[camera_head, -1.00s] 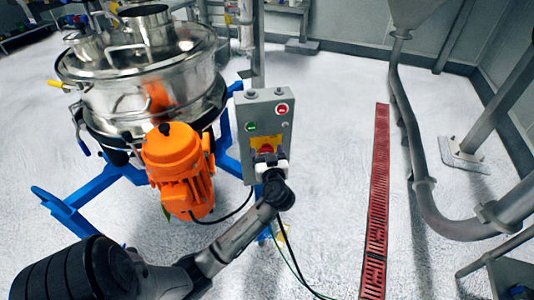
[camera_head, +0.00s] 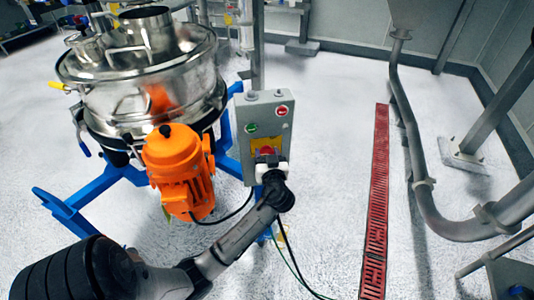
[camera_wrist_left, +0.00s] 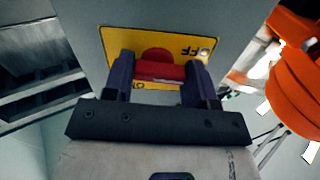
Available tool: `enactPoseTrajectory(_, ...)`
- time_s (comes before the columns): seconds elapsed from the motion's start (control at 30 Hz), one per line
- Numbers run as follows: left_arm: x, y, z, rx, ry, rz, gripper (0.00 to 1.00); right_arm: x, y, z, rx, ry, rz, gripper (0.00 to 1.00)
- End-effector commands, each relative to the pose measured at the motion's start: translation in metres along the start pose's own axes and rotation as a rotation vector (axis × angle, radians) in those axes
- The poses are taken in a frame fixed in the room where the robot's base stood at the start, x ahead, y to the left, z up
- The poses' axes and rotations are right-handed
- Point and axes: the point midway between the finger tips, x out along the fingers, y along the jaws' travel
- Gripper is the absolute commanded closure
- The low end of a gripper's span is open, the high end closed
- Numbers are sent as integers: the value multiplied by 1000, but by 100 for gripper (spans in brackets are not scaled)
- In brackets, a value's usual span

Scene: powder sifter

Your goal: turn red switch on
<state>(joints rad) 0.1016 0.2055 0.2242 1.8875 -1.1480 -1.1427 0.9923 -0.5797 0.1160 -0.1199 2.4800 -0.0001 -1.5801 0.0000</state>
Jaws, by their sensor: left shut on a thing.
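The red switch (camera_head: 267,152) sits on a yellow plate on the front of the grey control box (camera_head: 277,126). In the left wrist view the red switch (camera_wrist_left: 160,70) lies between the two fingers of my left gripper (camera_wrist_left: 160,84), which is shut on it. The yellow plate (camera_wrist_left: 118,40) around it bears the word OFF, upside down. In the head view my left gripper (camera_head: 268,165) is at the lower part of the box and covers part of the switch. My right gripper is not in view.
The box also carries a green button (camera_head: 251,127) and a red button (camera_head: 281,111). An orange motor (camera_head: 178,165) and the steel sifter (camera_head: 140,70) stand to the left on a blue frame (camera_head: 78,200). A red floor drain (camera_head: 378,190) and grey pipes (camera_head: 425,190) are to the right.

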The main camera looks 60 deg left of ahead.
Motion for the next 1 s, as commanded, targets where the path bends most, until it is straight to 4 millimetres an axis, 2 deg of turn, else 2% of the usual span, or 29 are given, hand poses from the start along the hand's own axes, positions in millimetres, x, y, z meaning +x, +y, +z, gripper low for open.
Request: enactPoseTrajectory(1.0,0,0,-7,929,0,1,72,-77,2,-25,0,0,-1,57)
